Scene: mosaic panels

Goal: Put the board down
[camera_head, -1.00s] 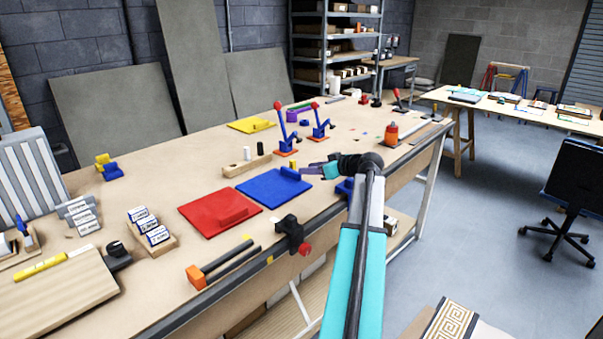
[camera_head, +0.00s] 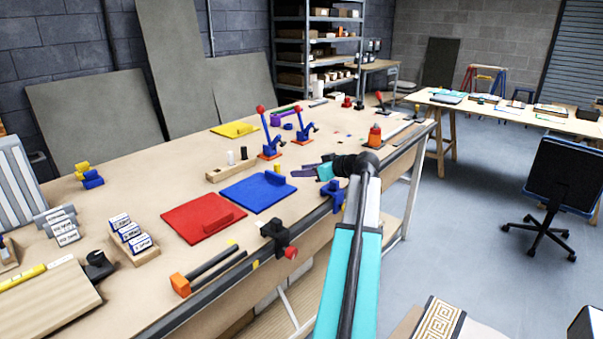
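A blue board (camera_head: 252,194) with a raised block along its far right edge lies flat on the long workbench (camera_head: 305,204). A red board (camera_head: 197,219) of the same kind lies just left of it, and a yellow one (camera_head: 234,130) lies farther back. My gripper (camera_head: 300,172) points left over the bench, just right of the blue board's raised block, and appears apart from it. I see no board between its fingers. The fingers are too small to show how far apart they are.
Red-and-blue clamps (camera_head: 270,139) stand behind the blue board. A wooden block (camera_head: 231,170) lies behind it. A black clamp (camera_head: 275,235) grips the bench's front edge. An orange-topped bottle (camera_head: 375,136) stands at the right. A patterned panel (camera_head: 440,322) is at the lower right.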

